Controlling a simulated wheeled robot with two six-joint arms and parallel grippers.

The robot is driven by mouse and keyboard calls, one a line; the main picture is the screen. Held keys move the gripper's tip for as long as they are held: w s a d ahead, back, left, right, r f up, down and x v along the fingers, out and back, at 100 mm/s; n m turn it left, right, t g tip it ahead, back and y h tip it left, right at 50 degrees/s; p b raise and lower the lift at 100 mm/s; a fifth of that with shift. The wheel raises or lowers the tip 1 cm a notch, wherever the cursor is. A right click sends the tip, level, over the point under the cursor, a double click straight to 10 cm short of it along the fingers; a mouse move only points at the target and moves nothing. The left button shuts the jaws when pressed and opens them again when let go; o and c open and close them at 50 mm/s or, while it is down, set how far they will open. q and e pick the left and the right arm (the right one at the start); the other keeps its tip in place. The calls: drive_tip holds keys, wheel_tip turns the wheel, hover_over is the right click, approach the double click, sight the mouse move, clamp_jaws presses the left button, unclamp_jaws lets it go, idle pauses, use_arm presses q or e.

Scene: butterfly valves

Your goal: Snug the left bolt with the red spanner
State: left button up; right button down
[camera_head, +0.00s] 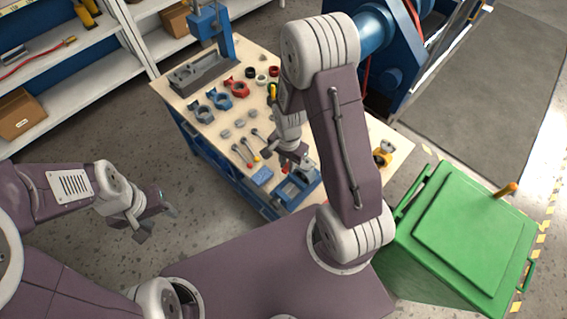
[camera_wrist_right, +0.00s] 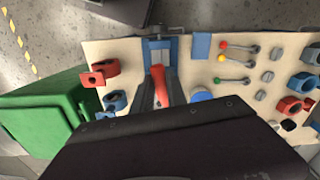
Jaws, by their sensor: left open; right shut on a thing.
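My right gripper (camera_head: 290,158) is over the front of the workbench. In the right wrist view it is shut on a long red handle, apparently the red spanner (camera_wrist_right: 158,82), pointing toward the blue fixture (camera_wrist_right: 161,46). Only a little red shows at this gripper in the head view. The fixture also shows in the head view (camera_head: 297,188), just below the gripper. I cannot make out the left bolt or whether the spanner touches it. My left gripper (camera_head: 155,217) is open and empty, off the bench to the left, above the floor.
The workbench (camera_head: 187,100) holds blue and red valve bodies (camera_head: 239,88), grey discs and levers with coloured knobs (camera_wrist_right: 222,58). A green bin (camera_head: 457,225) stands at the right. The floor between shelves and bench is clear.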

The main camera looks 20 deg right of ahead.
drive_tip(key=shift+s+a, duration=0.1)
drive_tip(key=shift+a, duration=0.15)
drive_tip(key=shift+f+b, duration=0.25)
drive_tip(key=shift+b, duration=0.05)
drive_tip(key=f+b, duration=0.3)
drive_tip(key=shift+d+f, duration=0.2)
drive_tip(key=shift+d, duration=0.1)
drive_tip(key=shift+a+f+b, duration=0.15)
drive_tip(key=shift+f+b, duration=0.45)
drive_tip(key=shift+f, duration=0.25)
drive_tip(key=shift+f+b, duration=0.3)
drive_tip(key=shift+f, duration=0.3)
idle(1.2)
